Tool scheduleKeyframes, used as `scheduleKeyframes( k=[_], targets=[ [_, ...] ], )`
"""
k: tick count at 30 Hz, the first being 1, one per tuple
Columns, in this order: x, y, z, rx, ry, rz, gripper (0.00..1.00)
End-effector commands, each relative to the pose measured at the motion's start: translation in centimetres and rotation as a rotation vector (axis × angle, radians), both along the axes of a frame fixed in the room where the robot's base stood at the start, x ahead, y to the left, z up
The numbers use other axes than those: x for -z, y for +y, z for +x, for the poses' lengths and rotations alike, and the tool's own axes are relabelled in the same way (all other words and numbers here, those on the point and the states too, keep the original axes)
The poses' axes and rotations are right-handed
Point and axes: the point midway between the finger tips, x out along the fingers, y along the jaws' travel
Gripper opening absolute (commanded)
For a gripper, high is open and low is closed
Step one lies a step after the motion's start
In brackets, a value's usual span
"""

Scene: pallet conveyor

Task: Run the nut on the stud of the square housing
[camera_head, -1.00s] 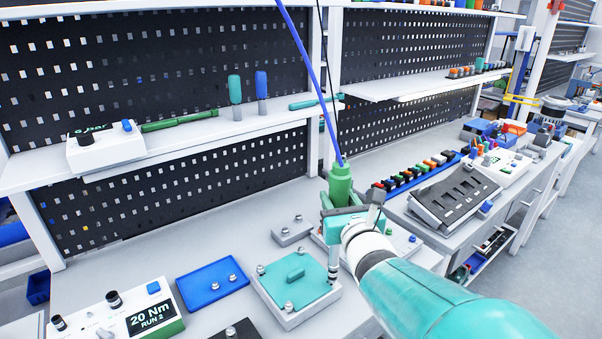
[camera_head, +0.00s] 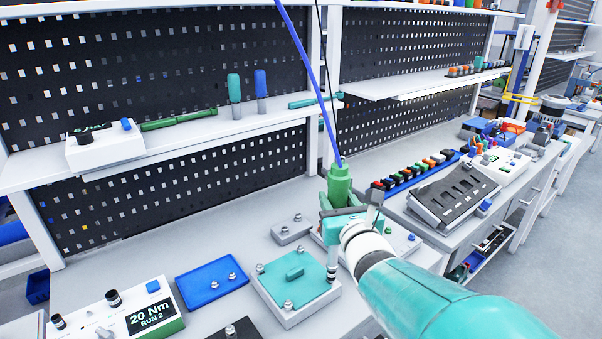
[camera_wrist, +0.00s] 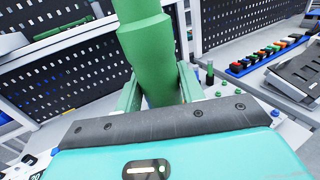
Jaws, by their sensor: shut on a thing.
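My gripper (camera_head: 342,214) is shut on a green nutrunner (camera_head: 339,185), held upright; a blue cable runs up from its top. The wrist view shows its green body (camera_wrist: 150,55) between the fingers. The square housing (camera_head: 282,285) is a light block with a teal top plate and silver studs near its corners. The nutrunner's dark and silver socket (camera_head: 332,263) points down at the housing's right corner, and its lower end meets or nearly meets the stud there. The socket hides the nut and that stud, so I cannot tell how the nut sits.
A controller (camera_head: 150,308) reads "20 Nm RUN 2" at the front left. A blue plate with studs (camera_head: 205,287) lies left of the housing, and a small grey block (camera_head: 292,232) behind it. A shelf (camera_head: 180,143) with tools runs along the back.

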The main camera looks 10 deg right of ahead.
Motion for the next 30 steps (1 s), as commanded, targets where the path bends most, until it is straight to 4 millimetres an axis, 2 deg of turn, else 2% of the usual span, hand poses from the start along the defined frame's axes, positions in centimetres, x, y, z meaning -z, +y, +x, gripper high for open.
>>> scheduleKeyframes(
  k=[4,25,28,30],
  targets=[
    [0.5,-0.1,0.0,0.003,0.009,0.0,0.0],
    [0.6,-0.1,0.0,0.002,0.008,0.0,0.0],
    [0.1,-0.1,0.0,0.002,0.006,0.0,0.0],
    [-0.9,0.0,0.0,0.001,0.002,-0.001,0.0]
  ],
)
